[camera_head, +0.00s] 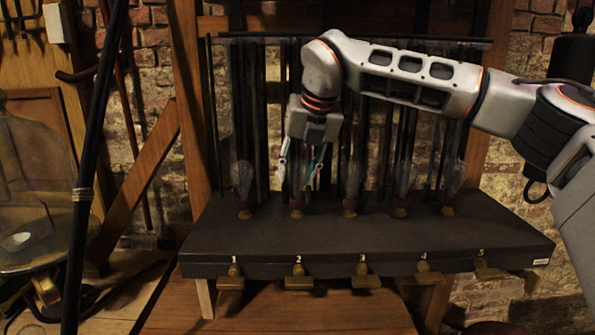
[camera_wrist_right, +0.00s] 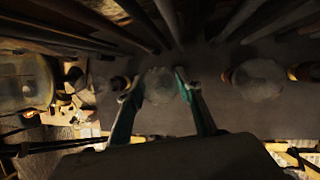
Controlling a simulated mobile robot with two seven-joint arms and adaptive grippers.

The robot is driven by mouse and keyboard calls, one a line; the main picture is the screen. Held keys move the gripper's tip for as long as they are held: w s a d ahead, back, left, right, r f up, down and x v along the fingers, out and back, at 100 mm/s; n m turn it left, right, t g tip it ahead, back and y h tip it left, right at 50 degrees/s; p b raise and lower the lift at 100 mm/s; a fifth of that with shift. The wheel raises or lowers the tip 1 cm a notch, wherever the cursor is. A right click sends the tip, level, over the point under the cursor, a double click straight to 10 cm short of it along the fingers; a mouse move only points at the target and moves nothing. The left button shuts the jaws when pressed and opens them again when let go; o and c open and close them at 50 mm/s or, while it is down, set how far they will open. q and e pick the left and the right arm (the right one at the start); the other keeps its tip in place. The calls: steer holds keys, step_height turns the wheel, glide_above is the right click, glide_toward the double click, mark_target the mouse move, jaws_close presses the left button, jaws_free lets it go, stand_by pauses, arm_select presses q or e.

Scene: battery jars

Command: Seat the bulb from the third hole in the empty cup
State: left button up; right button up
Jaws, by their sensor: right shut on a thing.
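A dark bench (camera_head: 400,240) carries a row of brass-coloured cups numbered 1 to 5 on its front edge. My right gripper (camera_head: 301,165) points down above cup 2 (camera_head: 297,213), shut on a clear glass bulb (camera_wrist_right: 160,85) that shows between its fingers in the wrist view. The bulb stands upright over or in cup 2; I cannot tell whether it is fully seated. Clear bulbs also show at position 1 (camera_head: 245,178), position 3 (camera_head: 351,180), position 4 (camera_head: 404,178) and position 5 (camera_head: 453,176). My left gripper is not in view.
Dark vertical rods (camera_head: 235,110) stand close behind the row under a crossbar. Brass knobs (camera_head: 299,279) stick out along the bench front. A large glass vessel (camera_head: 32,200) stands at left, behind a dark slanted pole (camera_head: 90,150).

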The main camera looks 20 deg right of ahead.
steer(key=shift+f, duration=0.35)
stand_by(0.4)
steer(key=o, duration=1)
